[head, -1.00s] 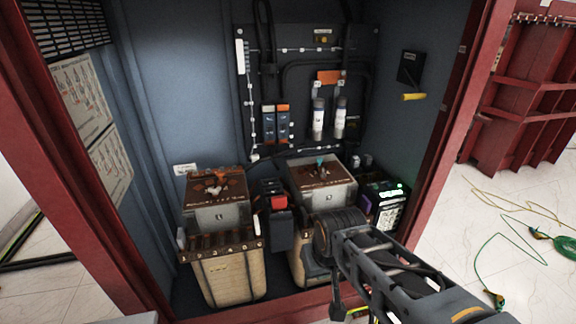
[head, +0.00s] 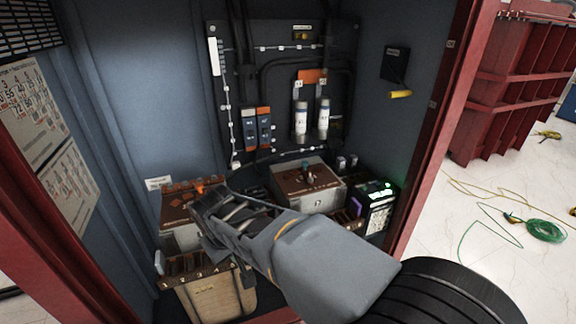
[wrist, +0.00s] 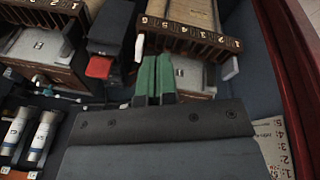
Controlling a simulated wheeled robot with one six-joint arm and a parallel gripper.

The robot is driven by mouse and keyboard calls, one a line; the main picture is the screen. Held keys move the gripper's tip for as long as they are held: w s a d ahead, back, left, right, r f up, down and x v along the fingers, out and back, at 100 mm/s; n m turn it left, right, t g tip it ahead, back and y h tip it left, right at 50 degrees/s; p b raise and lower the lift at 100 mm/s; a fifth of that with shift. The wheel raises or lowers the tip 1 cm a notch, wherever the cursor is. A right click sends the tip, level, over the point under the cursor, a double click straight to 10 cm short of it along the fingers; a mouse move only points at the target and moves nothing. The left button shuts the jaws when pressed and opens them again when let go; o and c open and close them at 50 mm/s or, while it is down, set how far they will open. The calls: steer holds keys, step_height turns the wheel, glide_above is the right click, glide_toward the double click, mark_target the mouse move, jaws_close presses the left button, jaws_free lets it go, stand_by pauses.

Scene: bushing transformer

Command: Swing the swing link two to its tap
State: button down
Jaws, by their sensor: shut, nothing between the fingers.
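Two transformer units stand side by side in the cabinet. The left unit (head: 176,236) has an orange link (head: 200,187) on its brown top. The right unit (head: 322,201) has a teal-tipped link (head: 308,176) on its brown top. I cannot tell from a label which is swing link two. My gripper (wrist: 155,80) is shut and empty, its green fingers together in front of a numbered terminal strip (wrist: 190,38) in the wrist view. In the head view my arm reaches over the left unit and hides its right side; the fingertips do not show there.
A box with a red part (wrist: 100,67) stands between the units in the wrist view. Fuse cylinders (head: 301,118) and blue-orange breakers (head: 257,128) are on the back panel. A black device (head: 380,208) with green lights stands at right. The red cabinet frame (head: 425,130) bounds the right side.

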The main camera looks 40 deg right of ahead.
steer(key=w+d+f+g+h+b, duration=0.3)
steer(key=w+d+h, duration=0.5)
steer(key=w+d, duration=0.7)
steer(key=m+h+b, duration=0.1)
steer(key=h+b, duration=0.3)
steer(key=h, duration=0.2)
glide_toward(303, 164)
steer(key=shift+g+h, duration=0.3)
steer(key=shift+g, duration=0.2)
steer(key=d, duration=0.2)
steer(key=d+f, duration=0.1)
steer(key=d, duration=0.2)
steer(key=shift+d+f, duration=0.15)
steer(key=shift+f, duration=0.1)
steer(key=shift+d+f, duration=0.15)
steer(key=shift+d, duration=0.85)
steer(key=shift+f, duration=0.1)
